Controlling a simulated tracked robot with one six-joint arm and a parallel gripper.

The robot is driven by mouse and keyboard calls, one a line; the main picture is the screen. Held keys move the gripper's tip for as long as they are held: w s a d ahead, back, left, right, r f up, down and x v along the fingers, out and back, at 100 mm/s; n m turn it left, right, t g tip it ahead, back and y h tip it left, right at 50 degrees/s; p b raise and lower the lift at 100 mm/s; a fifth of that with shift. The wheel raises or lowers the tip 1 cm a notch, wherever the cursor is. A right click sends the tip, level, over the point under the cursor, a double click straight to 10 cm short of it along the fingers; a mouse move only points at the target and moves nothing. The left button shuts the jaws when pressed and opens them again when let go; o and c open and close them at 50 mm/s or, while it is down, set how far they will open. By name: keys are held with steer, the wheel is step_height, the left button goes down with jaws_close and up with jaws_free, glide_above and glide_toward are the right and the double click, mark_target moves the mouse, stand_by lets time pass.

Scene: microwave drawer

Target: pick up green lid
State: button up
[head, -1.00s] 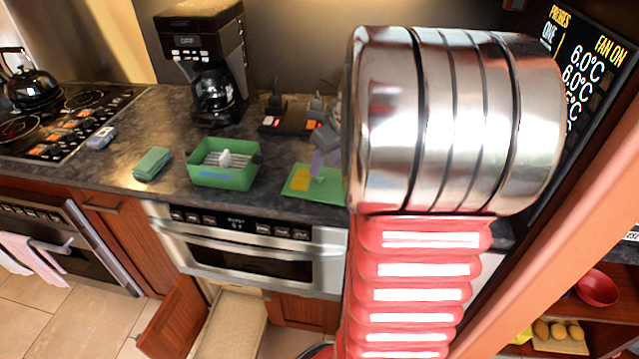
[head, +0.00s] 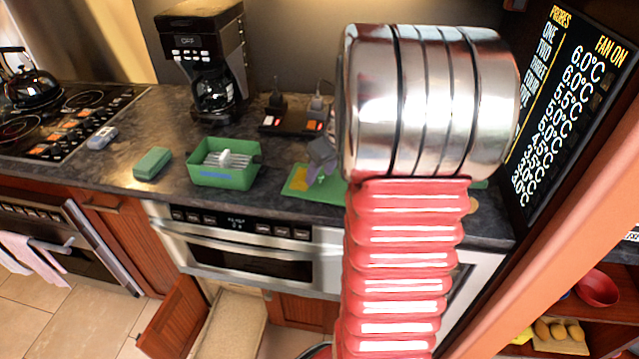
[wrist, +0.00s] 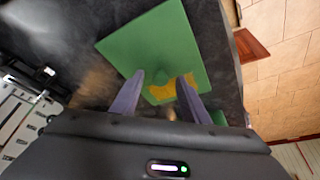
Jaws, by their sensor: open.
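The green lid (head: 297,190) lies flat on the dark counter, with a yellow patch on it. My arm hides its right part in the head view. In the wrist view the lid (wrist: 150,45) is a large green plate with a raised green knob near the fingers and the yellow patch beside it. My gripper (wrist: 160,88) is open, its two purple-grey fingers on either side of the knob area. I cannot tell whether they touch the lid. In the head view my gripper (head: 320,172) is over the lid, partly hidden by my arm.
A green open box (head: 222,178) with a white rack-like thing inside stands left of the lid. A green block (head: 152,163) lies further left. A coffee maker (head: 205,60) and a dark block with plugs (head: 290,121) stand behind. The counter's front edge is close.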

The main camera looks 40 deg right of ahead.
mark_target(322, 176)
steer(key=shift+c, duration=0.3)
jaws_close()
step_height(322, 176, up, 10)
stand_by(0.8)
steer(key=shift+s, duration=0.1)
stand_by(0.5)
